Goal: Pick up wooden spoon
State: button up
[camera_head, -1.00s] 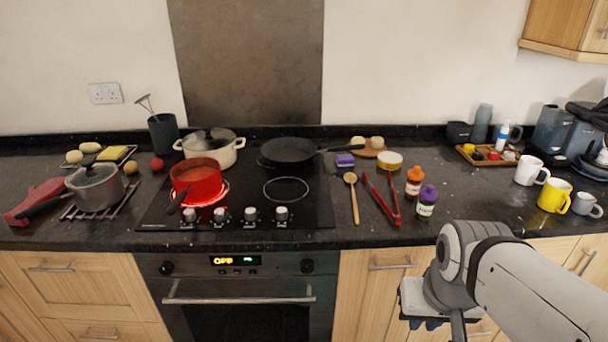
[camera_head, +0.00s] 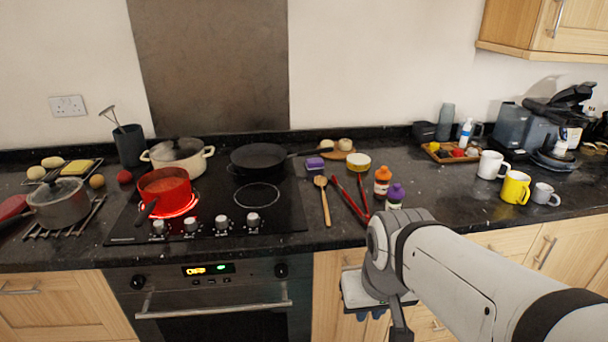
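The wooden spoon (camera_head: 325,204) lies on the dark granite counter, just right of the hob. Its round bowl points to the back wall and its handle to the counter's front edge. My arm comes in from the lower right, and its end hangs in front of the counter, right of and below the spoon. My gripper (camera_head: 368,312) shows only in small part below the wrist, apart from the spoon. Its fingers are mostly hidden, so I cannot tell whether it is open or shut.
Red tongs (camera_head: 352,200) lie right of the spoon. An orange-capped jar (camera_head: 382,181) and a purple-capped jar (camera_head: 395,196) stand beyond them. A red pot (camera_head: 165,190) sits on a glowing ring. The spoon's front side is clear.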

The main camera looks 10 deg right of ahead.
aim_at(320, 180)
jog(key=i, duration=0.95)
jog(key=u, duration=0.05)
